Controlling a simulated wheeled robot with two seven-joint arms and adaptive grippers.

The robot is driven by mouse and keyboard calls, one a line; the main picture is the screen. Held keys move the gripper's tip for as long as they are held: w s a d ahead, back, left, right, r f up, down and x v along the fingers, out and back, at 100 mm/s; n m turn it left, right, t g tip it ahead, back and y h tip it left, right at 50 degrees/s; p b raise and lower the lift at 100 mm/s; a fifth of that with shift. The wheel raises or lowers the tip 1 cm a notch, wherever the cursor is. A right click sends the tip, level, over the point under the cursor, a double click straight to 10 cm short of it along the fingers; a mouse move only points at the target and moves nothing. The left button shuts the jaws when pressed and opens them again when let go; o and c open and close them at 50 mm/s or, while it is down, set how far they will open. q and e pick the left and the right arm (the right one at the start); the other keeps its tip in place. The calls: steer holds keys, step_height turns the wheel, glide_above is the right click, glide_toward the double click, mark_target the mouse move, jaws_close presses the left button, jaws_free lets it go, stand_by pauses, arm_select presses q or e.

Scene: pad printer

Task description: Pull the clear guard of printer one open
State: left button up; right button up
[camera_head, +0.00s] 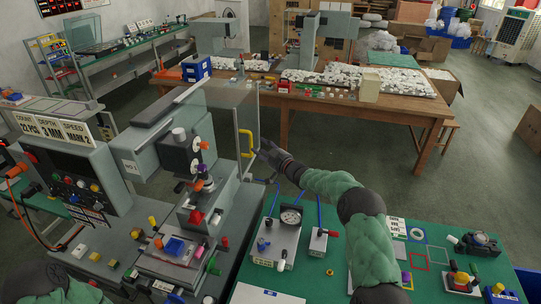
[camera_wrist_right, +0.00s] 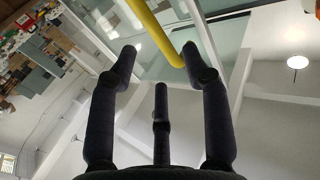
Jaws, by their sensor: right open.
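Printer one (camera_head: 163,150) is a grey machine at the left, with a "NO 1" label on its head. Its clear guard (camera_head: 226,100) is a framed see-through panel on the right side of the machine. A yellow bar handle (camera_head: 246,143) is on the guard. My right gripper (camera_head: 264,147) is just right of the handle, dark against the bench behind. In the right wrist view the open fingers (camera_wrist_right: 159,55) point at the yellow handle (camera_wrist_right: 158,32), which crosses near the fingertips; contact cannot be told. My left gripper is out of view.
A green table (camera_head: 335,262) with a dial gauge block (camera_head: 280,235) and small tools lies below my right arm. A control box (camera_head: 70,165) stands left of the printer. A wooden bench (camera_head: 330,103) with white parts is behind. Open floor (camera_head: 480,135) lies at the right.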

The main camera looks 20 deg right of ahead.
steer(key=shift+v, duration=2.55)
